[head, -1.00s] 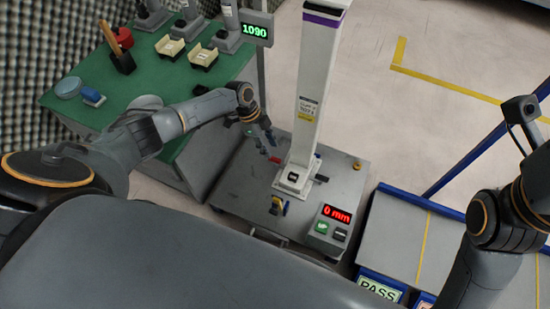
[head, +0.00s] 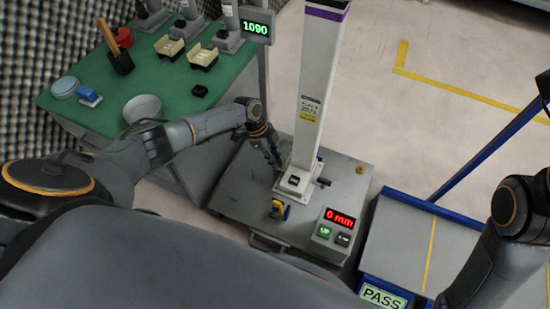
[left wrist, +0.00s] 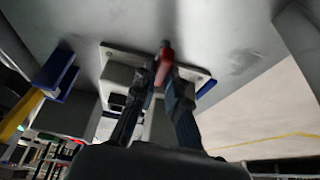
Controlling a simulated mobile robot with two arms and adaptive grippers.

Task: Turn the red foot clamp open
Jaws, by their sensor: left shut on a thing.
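The red foot clamp (left wrist: 165,60) is a small red lever at the foot of the white column (head: 313,95), beside its base plate (left wrist: 120,55). My left gripper (head: 273,160) is low at the left side of the column's foot. In the left wrist view, the left gripper's (left wrist: 162,76) two fingers are shut on the red lever, one on each side. In the head view the fingers hide most of the lever. My right arm shows at the right, but its gripper is not in view.
A yellow and blue clamp (head: 280,209) stands in front of the column on the grey base (head: 240,190). A box with a red 0 mm display (head: 341,217) is at its front right. The green table (head: 85,120) stands left; a blue-framed cart (head: 405,225) stands right.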

